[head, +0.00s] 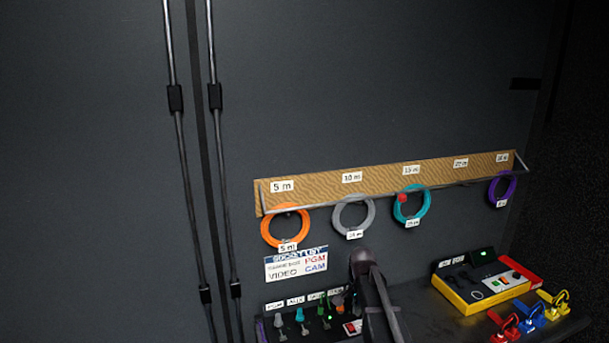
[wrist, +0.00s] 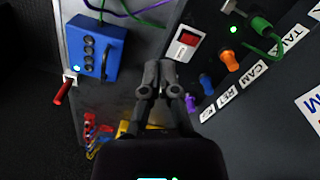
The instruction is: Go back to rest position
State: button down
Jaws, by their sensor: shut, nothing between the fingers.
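My gripper (wrist: 158,66) shows in the wrist view with its two dark fingers together and nothing between them. It is over the grey worktop (wrist: 105,110), between a blue box with black knobs (wrist: 97,47) on the left and a dark panel with a red switch (wrist: 188,38) on the right. It looks apart from both. In the head view a dark part of my arm (head: 372,295) rises at the bottom centre, in front of the worktop. The fingertips cannot be made out there.
A wooden rail (head: 380,183) carries orange (head: 265,226), grey (head: 336,217), teal (head: 427,203) and purple (head: 491,190) cable coils. A connector panel (head: 290,310) lies left of my arm. A yellow-and-red box (head: 455,296) and coloured clamps (head: 532,317) stand right. The upper wall is clear.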

jog(key=s+n, duration=0.9)
jog(key=s, duration=1.1)
jog(key=shift+d+f+n, duration=0.25)
jog(key=shift+d+n, duration=0.05)
jog(key=shift+d, duration=0.05)
